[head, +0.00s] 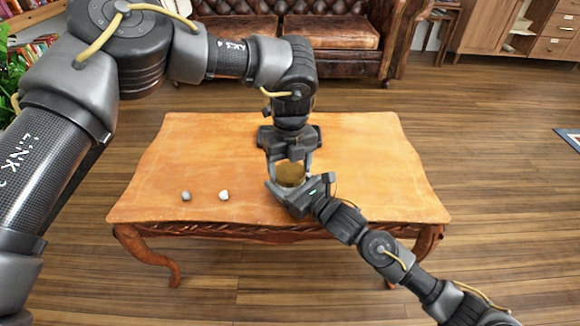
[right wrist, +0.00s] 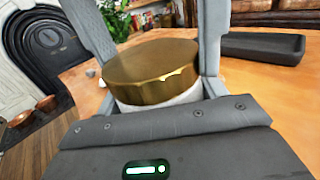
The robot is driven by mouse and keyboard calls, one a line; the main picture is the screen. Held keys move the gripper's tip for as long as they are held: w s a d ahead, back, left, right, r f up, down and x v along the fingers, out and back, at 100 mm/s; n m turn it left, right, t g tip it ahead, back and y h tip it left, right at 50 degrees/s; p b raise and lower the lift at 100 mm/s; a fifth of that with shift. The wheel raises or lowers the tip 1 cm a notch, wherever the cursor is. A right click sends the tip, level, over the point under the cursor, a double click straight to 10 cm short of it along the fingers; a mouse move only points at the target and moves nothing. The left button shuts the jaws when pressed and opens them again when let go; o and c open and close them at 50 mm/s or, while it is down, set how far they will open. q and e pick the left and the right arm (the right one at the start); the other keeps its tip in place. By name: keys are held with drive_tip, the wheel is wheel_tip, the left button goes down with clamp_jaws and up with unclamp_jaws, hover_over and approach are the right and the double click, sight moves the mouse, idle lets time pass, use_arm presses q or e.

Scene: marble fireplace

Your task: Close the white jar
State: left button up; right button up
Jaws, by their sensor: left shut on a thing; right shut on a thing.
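The white jar shows as a pale body (right wrist: 168,108) below a brass-coloured lid (right wrist: 152,70) in the right wrist view. The lid (head: 290,174) also shows between my grippers in the head view. It is over the jar's mouth; I cannot tell whether it is seated. My left gripper (head: 290,166) points down from above, with its fingers shut on the lid's sides. My right gripper (head: 290,190) comes from the lower right and is shut on the jar body, which is mostly hidden.
A dark tray (right wrist: 262,47) lies on the wooden table (head: 380,185), partly behind my left gripper in the head view. Two small stones, one grey (head: 186,196) and one white (head: 223,195), lie at the front left.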

use_arm(q)
drive_tip(key=shift+m, duration=0.9)
drive_tip(key=shift+c, duration=0.3)
drive_tip(key=o, duration=1.1)
drive_tip(key=shift+r, duration=0.1)
drive_tip(key=shift+r, duration=2.2)
drive_tip(key=shift+r+n, duration=0.9)
drive_tip(key=shift+r, duration=0.85)
drive_tip(key=shift+c, duration=0.4)
